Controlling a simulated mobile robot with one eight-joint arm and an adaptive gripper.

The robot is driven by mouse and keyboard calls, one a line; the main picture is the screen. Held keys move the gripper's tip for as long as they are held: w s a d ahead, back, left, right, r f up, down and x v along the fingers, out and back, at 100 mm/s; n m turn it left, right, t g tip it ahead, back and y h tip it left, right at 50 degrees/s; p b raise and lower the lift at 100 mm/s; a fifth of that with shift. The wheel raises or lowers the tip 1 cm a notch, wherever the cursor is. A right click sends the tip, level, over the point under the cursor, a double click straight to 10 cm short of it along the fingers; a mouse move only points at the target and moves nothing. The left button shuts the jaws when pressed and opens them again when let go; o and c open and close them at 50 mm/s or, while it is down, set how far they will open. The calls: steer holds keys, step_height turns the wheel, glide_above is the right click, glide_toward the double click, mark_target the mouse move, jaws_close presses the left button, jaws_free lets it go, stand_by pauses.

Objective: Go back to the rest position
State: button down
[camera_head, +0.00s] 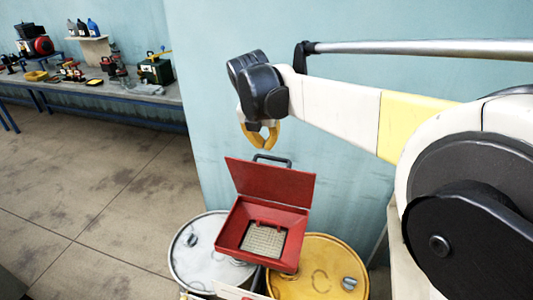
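My gripper (262,133) hangs from the end of my arm, in the upper middle of the picture. Its yellow fingers point down and curve toward each other; the tips look close together, but I cannot tell whether they touch. A grid lies inside the box. The box sits over a white drum (190,262) and a yellow drum (322,283).
A dark handle (272,158) shows behind the red lid. A blue wall stands behind my arm, with a metal pipe (400,47) in front of it. A workbench (155,94) with bottles and tools is at the upper left. The floor (90,190) at left is clear.

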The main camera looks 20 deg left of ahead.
steer(key=s+d+f+m+t+b, duration=0.1)
steer(key=s+d+m+b, duration=0.35)
steer(key=d+m, duration=0.6)
steer(key=s+d+f+m+b, duration=0.1)
steer(key=s+d+m+b, duration=0.2)
steer(key=s+d+m, duration=0.7)
steer(key=s+d+f+m+t+b, duration=0.1)
steer(key=s+d+f+m+b, duration=0.2)
steer(key=s+d+f+m, duration=0.2)
steer(key=s+d+f+m+b, duration=0.3)
steer(key=s+d+f+m, duration=0.2)
steer(key=d+f+m, duration=0.4)
steer(key=shift+s+d+m+t, duration=0.2)
steer(key=shift+d+m+t, duration=0.2)
steer(key=shift+d+m, duration=0.25)
